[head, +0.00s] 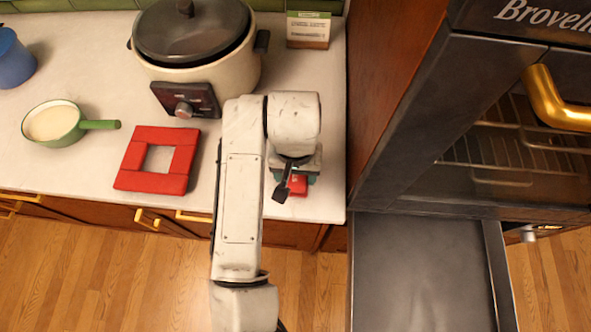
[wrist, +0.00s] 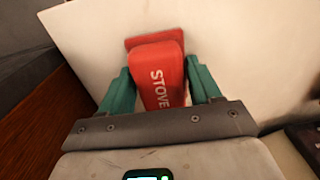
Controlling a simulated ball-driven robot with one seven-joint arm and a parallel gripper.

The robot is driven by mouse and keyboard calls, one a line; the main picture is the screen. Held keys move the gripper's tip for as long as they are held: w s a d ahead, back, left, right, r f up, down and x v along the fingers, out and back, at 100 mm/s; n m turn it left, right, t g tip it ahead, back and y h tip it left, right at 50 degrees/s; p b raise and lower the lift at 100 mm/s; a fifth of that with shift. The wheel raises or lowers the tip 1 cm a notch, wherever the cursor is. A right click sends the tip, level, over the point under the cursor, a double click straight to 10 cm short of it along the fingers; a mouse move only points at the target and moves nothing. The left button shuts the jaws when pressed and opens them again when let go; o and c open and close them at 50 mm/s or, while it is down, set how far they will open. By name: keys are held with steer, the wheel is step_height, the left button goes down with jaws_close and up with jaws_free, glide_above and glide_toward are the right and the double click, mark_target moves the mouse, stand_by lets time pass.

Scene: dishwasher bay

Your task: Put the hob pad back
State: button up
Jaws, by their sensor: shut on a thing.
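The hob pad appears to be the red block lettered "STOVE" (wrist: 158,78), held between green fingers in the wrist view. My gripper (wrist: 158,92) is shut on it. In the head view my gripper (head: 297,180) is over the right end of the counter, and only a small red part of the block shows beneath it. A flat red square frame (head: 131,180) with an open middle lies on the counter to the left of my gripper, apart from it. I cannot tell whether the block touches the counter.
A large lidded cooker (head: 215,75) stands behind the frame. A green-handled pan (head: 60,128) is at the left, and a small box (head: 309,30) at the back. The white counter (head: 325,140) ends at a wooden panel (head: 385,80). An open oven door (head: 425,270) lies lower right.

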steer(key=shift+f, duration=0.2)
steer(key=o, duration=1)
steer(key=shift+r, duration=0.1)
step_height(320, 180, up, 12)
steer(key=shift+r, duration=0.15)
